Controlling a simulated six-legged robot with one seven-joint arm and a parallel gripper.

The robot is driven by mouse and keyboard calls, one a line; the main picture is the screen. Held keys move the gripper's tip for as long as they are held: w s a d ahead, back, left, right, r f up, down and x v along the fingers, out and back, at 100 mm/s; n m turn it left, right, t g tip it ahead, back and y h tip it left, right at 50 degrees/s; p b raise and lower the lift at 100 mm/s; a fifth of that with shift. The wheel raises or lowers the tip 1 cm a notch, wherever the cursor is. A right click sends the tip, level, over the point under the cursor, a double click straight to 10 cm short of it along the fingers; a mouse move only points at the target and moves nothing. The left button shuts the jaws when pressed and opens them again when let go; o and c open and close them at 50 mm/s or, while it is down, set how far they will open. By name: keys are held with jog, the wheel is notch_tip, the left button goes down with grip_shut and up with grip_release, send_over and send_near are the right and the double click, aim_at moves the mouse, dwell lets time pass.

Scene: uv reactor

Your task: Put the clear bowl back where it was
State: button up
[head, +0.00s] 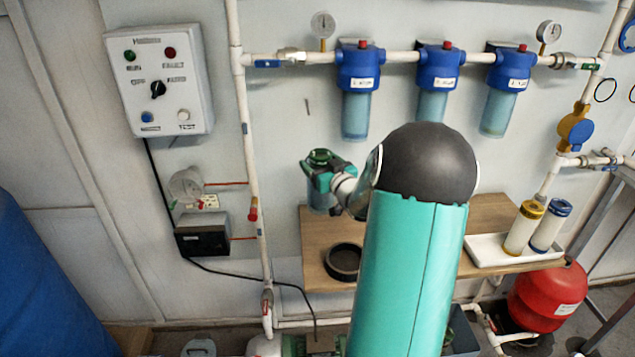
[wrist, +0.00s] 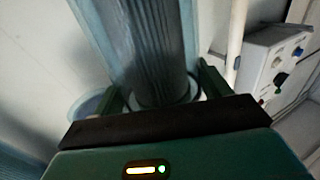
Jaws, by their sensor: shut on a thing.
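In the wrist view, the fingers of my gripper (wrist: 163,92) are shut on the clear bowl (wrist: 120,50). A dark ribbed cylinder shows within or behind its clear wall; I cannot tell which. Three blue filter heads are on the wall pipe: left (head: 358,80), middle (head: 436,78) and right (head: 507,75). A translucent blue bowl shows under each.
The wooden shelf (head: 320,225) carries a black ring (head: 343,262) and a white tray (head: 483,252) with yellow-capped (head: 524,228) and blue-capped (head: 551,226) cartridges. A vertical pipe (head: 247,150) and control box (head: 158,80) are left. My arm hides the shelf's middle.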

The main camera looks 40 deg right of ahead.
jog(key=w+d+f, duration=0.5)
jog(key=w+f, duration=0.1)
jog(key=f, duration=0.4)
jog(key=shift+w+d+f, duration=0.2)
jog(key=shift+d, duration=0.05)
jog(key=shift+f, duration=0.15)
jog(key=o, duration=1.5)
jog(key=shift+f, duration=0.1)
jog(key=shift+o, duration=0.2)
